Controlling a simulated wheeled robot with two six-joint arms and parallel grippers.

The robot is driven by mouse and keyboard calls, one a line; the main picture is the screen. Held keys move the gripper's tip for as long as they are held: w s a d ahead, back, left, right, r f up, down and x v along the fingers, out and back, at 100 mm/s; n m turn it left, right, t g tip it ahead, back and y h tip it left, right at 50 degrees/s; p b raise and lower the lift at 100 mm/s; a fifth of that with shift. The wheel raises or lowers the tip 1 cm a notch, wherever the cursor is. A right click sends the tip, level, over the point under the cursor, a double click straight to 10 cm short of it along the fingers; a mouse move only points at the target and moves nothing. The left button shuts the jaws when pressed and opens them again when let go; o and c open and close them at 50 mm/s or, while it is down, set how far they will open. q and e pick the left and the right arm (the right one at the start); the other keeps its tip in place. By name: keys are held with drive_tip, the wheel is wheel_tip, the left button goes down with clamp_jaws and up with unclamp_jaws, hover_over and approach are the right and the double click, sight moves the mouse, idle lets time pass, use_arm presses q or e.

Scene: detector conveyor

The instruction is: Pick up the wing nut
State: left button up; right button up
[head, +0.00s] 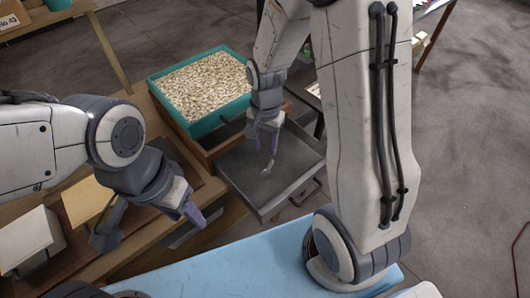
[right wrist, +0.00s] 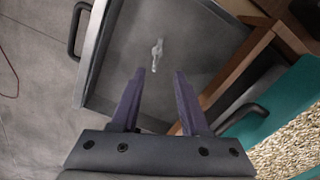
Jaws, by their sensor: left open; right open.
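The wing nut is a small pale metal piece (right wrist: 156,54) lying on the floor of a grey open drawer (right wrist: 180,20). In the head view it shows as a small light spot (head: 266,170) in the drawer (head: 240,182), close to my right gripper's fingertips. My right gripper (right wrist: 158,75) is open above the drawer, and the wing nut appears beyond the gap between its fingertips, apart from them. In the head view my right gripper (head: 265,145) points down into the drawer. My left gripper (head: 150,225) is open and empty over the wooden bench at the left.
A teal bin (head: 203,85) full of pale pieces stands behind the drawer on the wooden bench (head: 135,245). The drawer has raised walls and a dark handle (right wrist: 77,30). A white box (head: 32,240) and a yellow panel (head: 85,200) sit near my left gripper.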

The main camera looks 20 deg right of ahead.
sight(271, 161)
drive_tip(key=shift+w+d+f+m, duration=0.2)
drive_tip(key=shift+d+f+m, duration=0.25)
drive_tip(key=shift+d, duration=0.1)
drive_tip(key=shift+w+d+f+m, duration=0.15)
drive_tip(key=shift+d+f+m, duration=0.25)
drive_tip(key=shift+d, duration=0.15)
wheel_tip(271, 161, down, 4)
drive_tip(key=shift+r+p, duration=0.1)
drive_tip(key=shift+p, duration=0.25)
drive_tip(key=shift+w+f+p, duration=0.15)
drive_tip(key=shift+f+p, duration=0.65)
drive_tip(key=shift+f, duration=2.2)
clamp_jaws()
